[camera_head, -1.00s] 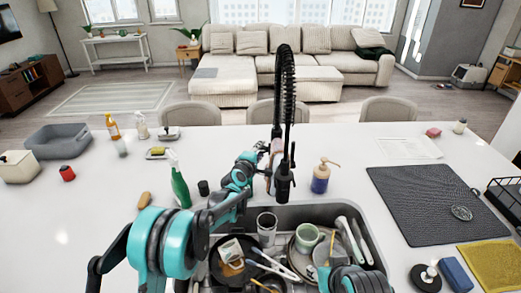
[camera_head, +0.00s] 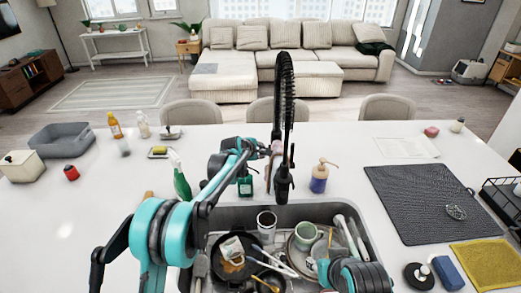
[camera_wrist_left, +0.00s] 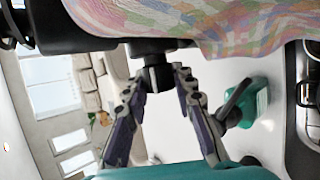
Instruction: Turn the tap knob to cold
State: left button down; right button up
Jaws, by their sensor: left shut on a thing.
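The tall black tap (camera_head: 283,110) with a spring neck stands behind the sink, its spray head hanging over the basin. In the left wrist view the short black tap knob (camera_wrist_left: 158,76) lies between the fingertips of my left gripper (camera_wrist_left: 159,84), which is shut on it. In the head view my left gripper (camera_head: 268,150) reaches the left side of the tap; its fingers are small and partly hidden there. The knob's turn angle cannot be read. My right arm shows at the bottom, but its gripper is out of view.
The sink (camera_head: 310,212) holds a pan, cups and utensils. A green spray bottle (camera_head: 181,180) stands left of the tap and a soap dispenser (camera_head: 319,178) right of it. A checked cloth (camera_wrist_left: 235,25) is close to the gripper in the left wrist view. A dark mat (camera_head: 415,200) lies right.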

dwell(0.5)
pick_arm(q)
jog(key=c, duration=1.2)
grip_release()
jog(key=v, duration=1.2)
jog(key=shift+d+r, duration=0.1)
jog(key=shift+r, duration=0.05)
